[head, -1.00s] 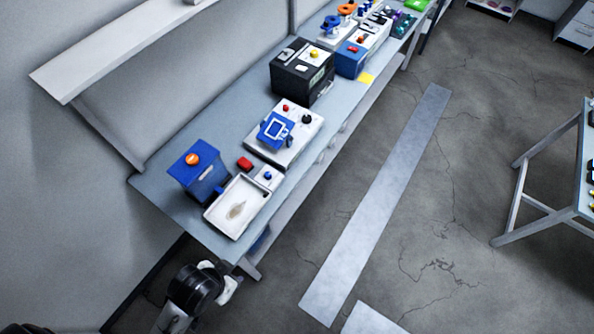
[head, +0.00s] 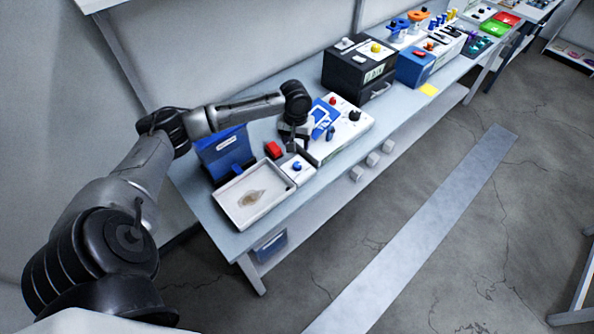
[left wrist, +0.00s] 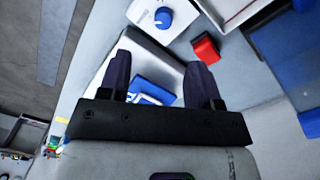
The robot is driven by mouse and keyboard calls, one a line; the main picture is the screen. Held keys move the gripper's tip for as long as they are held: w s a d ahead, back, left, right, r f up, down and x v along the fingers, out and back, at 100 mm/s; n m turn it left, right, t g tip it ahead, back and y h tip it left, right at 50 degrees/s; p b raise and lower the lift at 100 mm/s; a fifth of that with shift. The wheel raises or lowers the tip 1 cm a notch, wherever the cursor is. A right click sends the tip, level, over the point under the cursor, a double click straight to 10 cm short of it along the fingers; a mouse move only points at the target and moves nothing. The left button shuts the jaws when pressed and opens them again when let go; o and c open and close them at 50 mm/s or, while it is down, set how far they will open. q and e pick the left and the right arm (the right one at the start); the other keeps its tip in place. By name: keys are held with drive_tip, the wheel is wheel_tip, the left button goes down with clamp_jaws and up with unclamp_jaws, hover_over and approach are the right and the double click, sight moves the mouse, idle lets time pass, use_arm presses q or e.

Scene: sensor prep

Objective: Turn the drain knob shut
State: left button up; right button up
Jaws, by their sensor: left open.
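A small white box (head: 302,177) with a round blue knob (head: 297,166) on top stands against the right side of a white tray (head: 226,197). No label shows to confirm that this is the drain knob. The blue knob also shows in the left wrist view (left wrist: 163,17), at the top, beyond the fingertips. My left gripper (head: 295,145) is above the bench, just behind the small box and apart from the knob. Its two fingers (left wrist: 160,68) are spread, with nothing held between them. My right gripper is not in view.
A red block (head: 273,150) lies left of the gripper. A blue bin (head: 222,152) stands behind the tray, partly hidden by my left arm. A white device with a blue frame (head: 345,130) is close on the right. A black box (head: 355,75) stands farther along.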

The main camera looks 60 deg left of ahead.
sight(297, 164)
use_arm(q)
drive_tip(key=shift+n, duration=0.3)
drive_tip(key=f, duration=0.4)
drive_tip(key=f+b, duration=0.1)
drive_tip(key=f, duration=0.3)
drive_tip(key=a+f, duration=0.1)
drive_tip(key=f, duration=0.4)
drive_tip(key=shift+w+b, duration=0.3)
drive_tip(key=shift+w, duration=0.05)
drive_tip(key=shift+c, duration=0.5)
